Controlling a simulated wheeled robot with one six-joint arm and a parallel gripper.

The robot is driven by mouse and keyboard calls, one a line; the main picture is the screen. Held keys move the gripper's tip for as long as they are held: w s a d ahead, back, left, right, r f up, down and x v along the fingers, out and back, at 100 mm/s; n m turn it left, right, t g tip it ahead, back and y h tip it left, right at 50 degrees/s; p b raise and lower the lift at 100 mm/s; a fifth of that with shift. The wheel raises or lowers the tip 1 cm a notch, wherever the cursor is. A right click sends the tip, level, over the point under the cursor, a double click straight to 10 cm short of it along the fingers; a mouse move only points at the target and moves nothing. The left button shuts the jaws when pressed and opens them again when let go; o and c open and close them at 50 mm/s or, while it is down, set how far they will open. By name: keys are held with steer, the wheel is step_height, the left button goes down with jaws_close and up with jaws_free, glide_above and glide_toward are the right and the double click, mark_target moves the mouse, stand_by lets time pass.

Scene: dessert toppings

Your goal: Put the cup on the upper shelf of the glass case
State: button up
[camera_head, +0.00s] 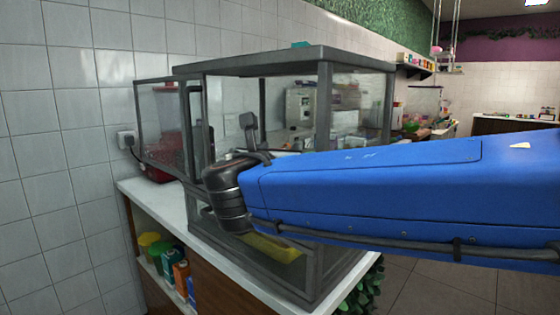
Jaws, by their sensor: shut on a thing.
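The glass case (325,115) has a dark grey frame and stands on a white counter against the tiled wall. Its glass door (163,125) stands swung open to the left. My blue arm comes in from the right and covers much of the case front, with its black wrist joint at the left edge of the case. A dark part, perhaps of my wrist, shows behind the glass. The fingers of my gripper are hidden, and I cannot make out the cup. My arm hides most of the upper shelf. A yellow thing (272,248) lies in the lower part.
The white counter (160,205) runs along the wall, with bottles and tubs on a shelf below. A red thing (168,150) is behind the open door. A plug (127,139) sits in the wall at left. Plants (365,290) are at the counter's right end.

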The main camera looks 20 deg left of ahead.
steer(key=shift+w+d+f, duration=0.1)
steer(key=shift+w+f, duration=0.1)
steer(key=shift+f, duration=1.05)
steer(key=shift+f, duration=0.2)
steer(key=o, duration=1.2)
steer(key=shift+r, duration=0.1)
steer(key=shift+s+r, duration=0.1)
steer(key=shift+s, duration=0.05)
steer(key=s, duration=0.4)
steer(key=s+d, duration=0.1)
steer(key=s, duration=0.6)
steer(key=shift+s+d, duration=0.25)
steer(key=shift+s, duration=0.1)
